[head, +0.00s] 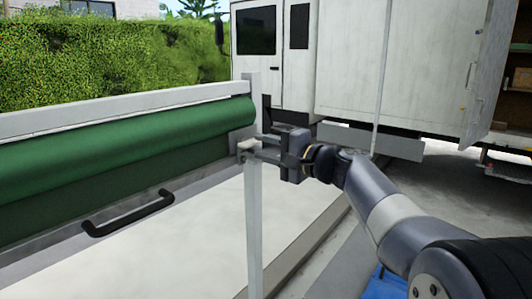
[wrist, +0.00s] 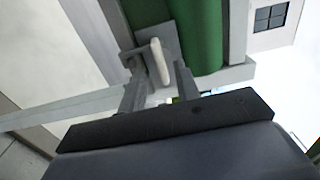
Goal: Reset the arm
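My gripper (head: 258,146) is at the end of my arm, beside the white upright post (head: 254,215) at the right end of a green roll (head: 120,150). Its two fingers are apart. A small pale handle (head: 247,145) on a grey plate shows at the fingertips. In the wrist view, the pale handle (wrist: 160,62) stands between and just beyond the fingers of my gripper (wrist: 157,75), with a visible gap on each side. The green roll (wrist: 200,35) is close by on the right. I cannot tell whether a finger touches the plate.
A white truck (head: 350,65) stands behind, with an open door (head: 487,75) and shelves (head: 520,80) at the right. A white top rail (head: 120,108) and a black bar handle (head: 128,213) are at the left. A hedge (head: 100,55) lies at the back. A blue object (head: 385,284) is below my arm.

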